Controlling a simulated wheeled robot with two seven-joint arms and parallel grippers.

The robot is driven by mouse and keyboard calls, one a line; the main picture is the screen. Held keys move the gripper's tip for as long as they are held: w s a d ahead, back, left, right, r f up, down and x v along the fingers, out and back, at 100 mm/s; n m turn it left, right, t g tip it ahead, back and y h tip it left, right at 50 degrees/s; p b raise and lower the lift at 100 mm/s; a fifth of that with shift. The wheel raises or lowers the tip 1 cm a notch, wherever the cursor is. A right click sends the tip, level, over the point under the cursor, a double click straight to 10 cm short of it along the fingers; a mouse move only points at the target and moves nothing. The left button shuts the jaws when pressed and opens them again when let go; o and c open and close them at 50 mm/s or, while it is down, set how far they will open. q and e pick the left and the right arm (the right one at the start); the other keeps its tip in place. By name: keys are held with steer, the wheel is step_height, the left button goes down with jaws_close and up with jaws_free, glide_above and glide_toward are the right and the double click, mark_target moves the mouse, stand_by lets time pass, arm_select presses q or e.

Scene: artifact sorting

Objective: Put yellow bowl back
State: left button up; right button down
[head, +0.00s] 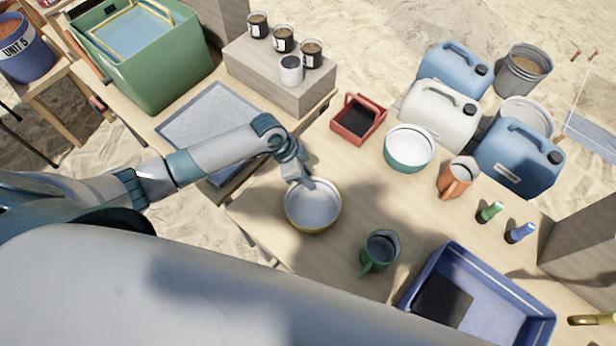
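The yellow bowl (313,208) stands upright on the wooden table, near its front-left edge. It has a yellow outside and rim and a pale inside, and it looks empty. My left gripper (304,184) is at the bowl's far rim, with its fingertips over or at the rim. The fingers are small and partly hidden, so I cannot tell whether they are closed on it. My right gripper is not in view.
A teal bowl (408,148), red tray (358,119), orange mug (456,177) and green mug (379,252) stand around it. A blue crate (520,300) is at lower right. A grey tray (190,115) lies left, beside a block (270,80) bearing several cups.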

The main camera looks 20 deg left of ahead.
arm_select(q)
steer(key=shift+r, duration=0.1)
steer(key=shift+r, duration=0.1)
steer(key=shift+a+r, duration=0.3)
steer(key=shift+r, duration=0.25)
steer(key=b+v, duration=0.2)
steer(key=v, duration=0.8)
steer(key=shift+r, duration=0.35)
steer(key=shift+s+a, duration=0.1)
steer(key=shift+s, duration=0.05)
